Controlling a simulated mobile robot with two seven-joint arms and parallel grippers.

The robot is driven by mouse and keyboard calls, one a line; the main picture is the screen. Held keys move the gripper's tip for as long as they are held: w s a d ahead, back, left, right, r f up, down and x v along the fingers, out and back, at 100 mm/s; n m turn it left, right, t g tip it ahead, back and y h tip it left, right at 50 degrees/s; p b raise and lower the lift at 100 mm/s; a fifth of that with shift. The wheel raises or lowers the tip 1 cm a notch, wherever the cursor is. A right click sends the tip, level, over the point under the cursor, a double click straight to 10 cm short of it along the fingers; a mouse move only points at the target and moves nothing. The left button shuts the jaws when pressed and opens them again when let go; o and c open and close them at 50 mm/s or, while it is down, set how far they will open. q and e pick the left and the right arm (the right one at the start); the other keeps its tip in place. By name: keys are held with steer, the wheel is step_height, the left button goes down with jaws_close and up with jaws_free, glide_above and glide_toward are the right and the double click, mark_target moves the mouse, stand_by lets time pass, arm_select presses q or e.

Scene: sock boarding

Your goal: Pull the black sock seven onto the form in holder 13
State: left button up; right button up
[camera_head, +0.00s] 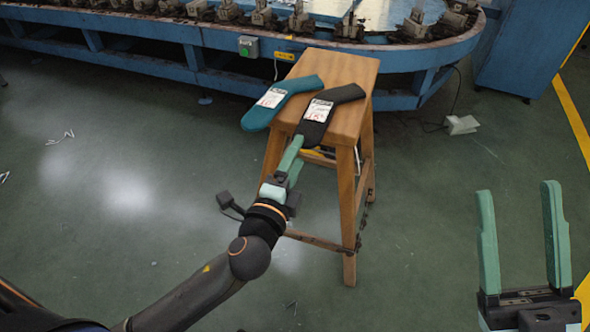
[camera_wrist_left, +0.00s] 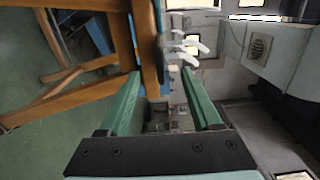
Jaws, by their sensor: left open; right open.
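The black sock (camera_head: 335,103) lies on the wooden stool (camera_head: 335,68), with a white and red label on it. One end reaches the stool's near edge. My left gripper (camera_head: 292,158) is at that near edge, close to the sock's end, and the wrist view shows its two green fingers (camera_wrist_left: 160,76) apart with nothing clearly between them. Whether a finger touches the sock I cannot tell. My right gripper (camera_head: 522,195) is open and empty at the lower right, away from the stool. Holder 13 cannot be picked out; no number is readable.
A teal sock (camera_head: 275,106) with a label lies left of the black one on the stool. Behind the stool runs a blue curved machine (camera_head: 170,30) with several holders (camera_head: 300,20). Pale upright shapes (camera_wrist_left: 185,47) show in the left wrist view. The green floor around is mostly clear.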

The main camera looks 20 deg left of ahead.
mark_target(307, 133)
arm_select(q)
steer(key=shift+w, duration=3.4)
jaws_close()
step_height(307, 133, up, 5)
steer(key=p, duration=0.5)
steer(key=shift+r, duration=0.1)
